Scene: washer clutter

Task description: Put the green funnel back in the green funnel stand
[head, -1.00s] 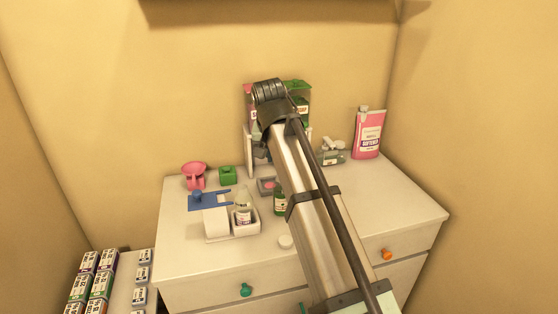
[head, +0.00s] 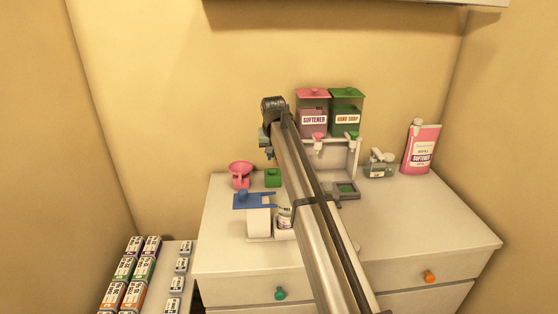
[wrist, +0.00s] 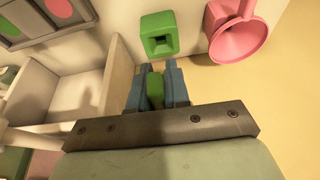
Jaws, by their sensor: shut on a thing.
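The green funnel stand (head: 272,178) is a small green block with a square opening, standing at the back left of the dresser top. It also shows in the wrist view (wrist: 158,36), just beyond my fingertips, its opening empty. My gripper (wrist: 158,70) is shut on a green piece, the green funnel (wrist: 155,90); only a narrow part shows between the blue fingers. In the head view my gripper (head: 267,150) hangs above and slightly behind the stand, apart from it. The funnel cannot be made out there.
A pink funnel (head: 240,168) in its pink stand is close left of the green stand. Pink and green dispensers (head: 313,120) on a white rack stand right. A pink softener bottle (head: 421,150) is far right.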

